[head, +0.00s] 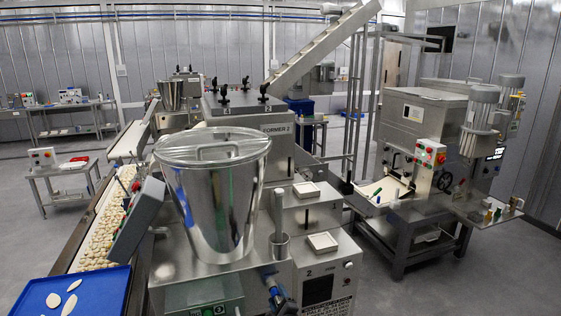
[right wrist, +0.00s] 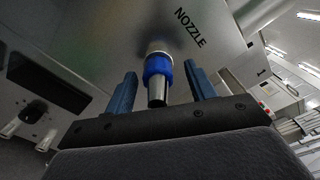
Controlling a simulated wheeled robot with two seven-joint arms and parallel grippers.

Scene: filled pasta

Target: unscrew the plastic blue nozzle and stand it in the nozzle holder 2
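The blue nozzle (right wrist: 158,67) shows in the right wrist view as a blue collar with a bare metal tip, under a machine panel lettered NOZZLE. My right gripper (right wrist: 161,82) is open, with one blue finger on each side of the nozzle. Gaps show between the fingers and the collar. In the head view my right gripper (head: 275,289) is partly visible low, at the front of the former machine (head: 240,135); the nozzle is hard to make out there. I cannot tell which thing is nozzle holder 2. My left gripper is not in view.
A large lidded steel hopper (head: 213,185) stands in the middle. A metal cup (head: 280,245) with a rod and two small white trays (head: 307,190) (head: 321,241) are on the machine's right side. A blue tray (head: 100,284) is at lower left. Open floor lies to the right.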

